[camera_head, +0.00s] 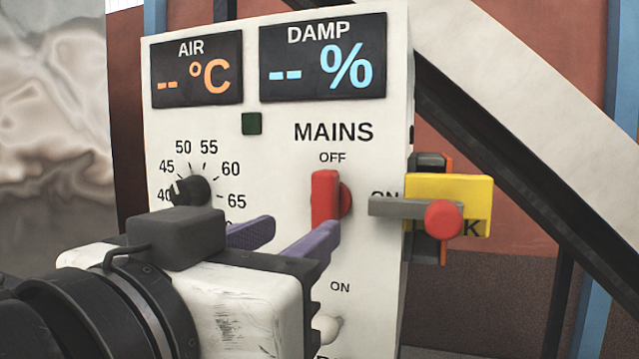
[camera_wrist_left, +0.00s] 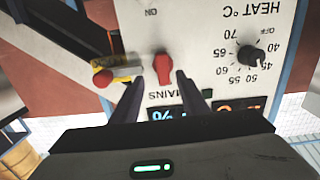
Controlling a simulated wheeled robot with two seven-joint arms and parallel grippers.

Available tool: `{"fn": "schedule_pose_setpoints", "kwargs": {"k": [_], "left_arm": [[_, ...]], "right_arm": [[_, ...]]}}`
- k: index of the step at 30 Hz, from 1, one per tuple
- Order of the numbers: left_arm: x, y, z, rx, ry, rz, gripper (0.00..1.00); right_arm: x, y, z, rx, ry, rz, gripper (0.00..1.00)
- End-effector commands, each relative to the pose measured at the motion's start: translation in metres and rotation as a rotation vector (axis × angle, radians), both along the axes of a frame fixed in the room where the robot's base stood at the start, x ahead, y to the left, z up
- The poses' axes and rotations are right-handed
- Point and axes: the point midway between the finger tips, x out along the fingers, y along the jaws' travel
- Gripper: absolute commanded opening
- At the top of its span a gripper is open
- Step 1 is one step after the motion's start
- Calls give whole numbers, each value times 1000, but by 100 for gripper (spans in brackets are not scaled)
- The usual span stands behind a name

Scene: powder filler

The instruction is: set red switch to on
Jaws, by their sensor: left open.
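The red switch (camera_head: 325,197) sits on the white panel under the word MAINS. Its handle stands upright with its top toward the OFF label; an ON label is to its right, partly hidden by a grey lever. My left gripper (camera_head: 284,237) is open, its two purple fingers pointing at the panel, in front of and a little below left of the switch in the head view. In the left wrist view, which is upside down, the red switch (camera_wrist_left: 163,70) lies between and just beyond the open fingertips (camera_wrist_left: 160,84). Contact cannot be told. My right gripper is not in view.
A grey lever with a red knob (camera_head: 443,219) and yellow plate (camera_head: 475,188) juts out on the panel's right edge. A black dial (camera_head: 190,190) is at left, a pale knob (camera_head: 327,328) below. Two displays (camera_head: 322,58) show dashes.

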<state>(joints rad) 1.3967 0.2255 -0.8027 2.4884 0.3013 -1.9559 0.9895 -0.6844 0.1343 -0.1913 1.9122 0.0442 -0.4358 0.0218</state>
Motion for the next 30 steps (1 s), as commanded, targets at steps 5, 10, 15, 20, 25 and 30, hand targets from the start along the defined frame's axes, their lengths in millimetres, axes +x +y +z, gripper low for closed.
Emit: {"fn": "schedule_pose_setpoints", "kwargs": {"k": [5,10,15,20,25,30], "left_arm": [[-9,4,14,3,-35,21,41],[-1,-1,14,1,-29,16,41],[16,-4,12,-1,-24,22,41],[51,-13,15,7,-31,30,41],[75,-22,15,5,-33,28,41],[87,-26,14,5,-34,27,41]], "right_arm": [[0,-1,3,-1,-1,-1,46],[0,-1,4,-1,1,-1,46],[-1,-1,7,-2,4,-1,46],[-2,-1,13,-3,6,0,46],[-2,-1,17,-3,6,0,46],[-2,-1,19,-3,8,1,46]]}}
